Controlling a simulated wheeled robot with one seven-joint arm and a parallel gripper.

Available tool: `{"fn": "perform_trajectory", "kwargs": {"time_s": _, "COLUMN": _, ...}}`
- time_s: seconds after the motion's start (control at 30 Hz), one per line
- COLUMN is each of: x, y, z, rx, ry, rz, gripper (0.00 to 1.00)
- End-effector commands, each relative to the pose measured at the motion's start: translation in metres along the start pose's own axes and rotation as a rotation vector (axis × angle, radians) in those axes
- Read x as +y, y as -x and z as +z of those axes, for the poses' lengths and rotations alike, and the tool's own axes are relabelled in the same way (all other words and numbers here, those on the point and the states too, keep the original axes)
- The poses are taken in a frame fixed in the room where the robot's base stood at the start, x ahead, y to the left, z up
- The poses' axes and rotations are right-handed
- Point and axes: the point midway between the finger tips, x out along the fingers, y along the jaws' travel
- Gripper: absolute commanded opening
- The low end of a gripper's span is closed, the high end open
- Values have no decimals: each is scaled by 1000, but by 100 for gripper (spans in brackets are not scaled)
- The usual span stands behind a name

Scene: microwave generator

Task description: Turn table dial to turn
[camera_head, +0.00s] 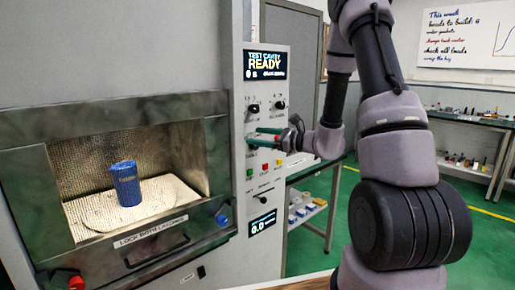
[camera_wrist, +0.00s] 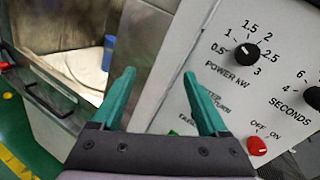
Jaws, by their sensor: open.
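My gripper (camera_head: 256,135) is open in front of the control panel (camera_head: 254,220), below its upper two dials. In the wrist view its green fingers (camera_wrist: 160,72) are apart, with the panel's left edge showing between them and nothing held. Lettering that seems to read STEP and TURN (camera_wrist: 213,103) lies beside the right finger. A dial there is not visible, and the finger may hide it. The black power dial (camera_wrist: 247,55) is to the right of the fingers. The seconds dial (camera_wrist: 313,97) is at the right edge of that view.
A red OFF/ON knob (camera_wrist: 257,146) is right of the gripper. The open cavity at left holds a blue cup (camera_head: 127,185) on a round plate (camera_head: 95,212). A shelf (camera_head: 318,207) stands right of the panel.

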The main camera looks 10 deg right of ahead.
Motion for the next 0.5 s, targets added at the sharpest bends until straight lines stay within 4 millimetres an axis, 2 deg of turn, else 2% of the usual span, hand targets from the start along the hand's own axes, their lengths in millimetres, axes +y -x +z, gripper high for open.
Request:
{"fn": "perform_trajectory", "kwargs": {"time_s": 0.03, "x": -12, "y": 3, "z": -26, "rx": 13, "ry": -49, "rz": -76, "gripper": 77}}
{"fn": "perform_trajectory", "kwargs": {"time_s": 0.1, "x": -29, "y": 9, "z": -54, "rx": 27, "ry": -92, "rz": -178, "gripper": 77}}
{"fn": "perform_trajectory", "kwargs": {"time_s": 0.2, "x": -46, "y": 18, "z": -84, "rx": 48, "ry": -131, "rz": -287, "gripper": 77}}
{"fn": "perform_trajectory", "kwargs": {"time_s": 0.33, "x": -56, "y": 26, "z": -104, "rx": 65, "ry": -152, "rz": -361, "gripper": 77}}
{"fn": "perform_trajectory", "kwargs": {"time_s": 0.5, "x": -62, "y": 16, "z": -109, "rx": 67, "ry": -152, "rz": -374, "gripper": 77}}
